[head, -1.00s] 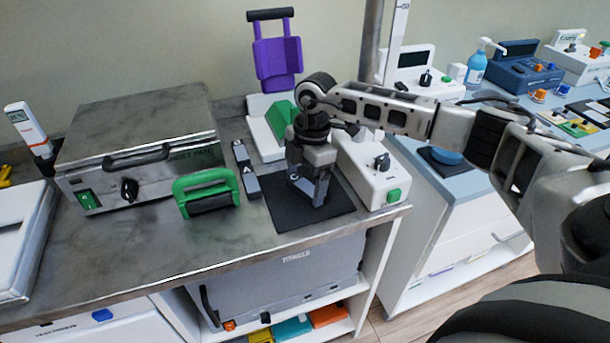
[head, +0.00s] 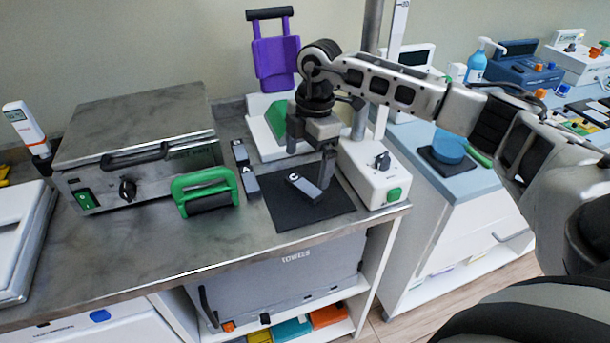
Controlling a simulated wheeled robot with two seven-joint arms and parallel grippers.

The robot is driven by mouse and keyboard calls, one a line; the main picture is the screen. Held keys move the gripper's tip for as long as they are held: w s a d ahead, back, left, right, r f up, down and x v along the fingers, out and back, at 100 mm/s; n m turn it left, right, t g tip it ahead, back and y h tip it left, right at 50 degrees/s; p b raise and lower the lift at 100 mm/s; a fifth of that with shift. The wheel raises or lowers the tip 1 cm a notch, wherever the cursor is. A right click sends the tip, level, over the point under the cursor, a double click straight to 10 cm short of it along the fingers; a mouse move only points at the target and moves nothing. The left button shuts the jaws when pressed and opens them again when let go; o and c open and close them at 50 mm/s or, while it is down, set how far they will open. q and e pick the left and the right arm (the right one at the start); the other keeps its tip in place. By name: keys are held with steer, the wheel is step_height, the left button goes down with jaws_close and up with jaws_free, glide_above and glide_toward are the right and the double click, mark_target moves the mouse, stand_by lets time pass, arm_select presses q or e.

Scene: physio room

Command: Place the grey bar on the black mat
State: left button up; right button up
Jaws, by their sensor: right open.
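The black mat (head: 285,214) lies on the counter near its right end. A grey bar marked C (head: 304,187) lies flat on the mat, within its edges. My right gripper (head: 309,164) is open and empty just above the bar, one finger on each side. Whether a fingertip still touches the bar is hard to tell. Two more grey bars, marked A (head: 250,183) and B (head: 239,152), stand left of the mat on the counter. My left gripper is not in view.
A green-handled roller (head: 205,192) and a metal hot-pack unit (head: 135,150) stand to the left. A white device with a knob (head: 372,175) is close on the mat's right. A white-and-green item (head: 268,125) stands behind. The front counter strip is clear.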

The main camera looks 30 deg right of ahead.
arm_select(q)
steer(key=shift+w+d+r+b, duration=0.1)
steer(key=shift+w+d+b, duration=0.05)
steer(key=shift+b, duration=0.15)
arm_select(e)
step_height(320, 180, up, 7)
steer(key=shift+d, duration=0.4)
steer(key=shift+f, duration=0.1)
